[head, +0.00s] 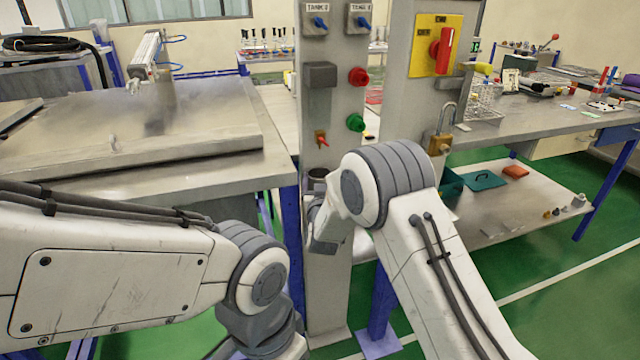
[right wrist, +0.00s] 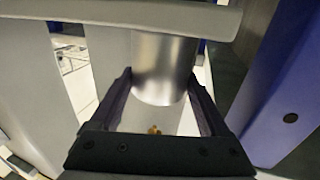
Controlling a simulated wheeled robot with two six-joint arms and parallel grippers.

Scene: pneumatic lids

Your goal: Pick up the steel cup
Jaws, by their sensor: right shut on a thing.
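The steel cup (right wrist: 163,62) is a shiny grey cylinder in the right wrist view, between the two dark fingers of my right gripper (right wrist: 162,88). The gripper is shut on it, one finger on each side. In the head view the cup's dark rim (head: 318,173) shows in front of the grey post, just above my right gripper (head: 316,195), which my own wrist partly hides. I cannot tell whether the cup rests on anything. My left arm comes in at the lower left, and its gripper is out of the picture.
The grey control post (head: 334,255) with buttons stands close behind the right gripper. A second post carries a red switch (head: 441,48) and a padlock (head: 439,144). A steel bench with a raised lid (head: 130,125) is at left. A low shelf (head: 525,205) is at right.

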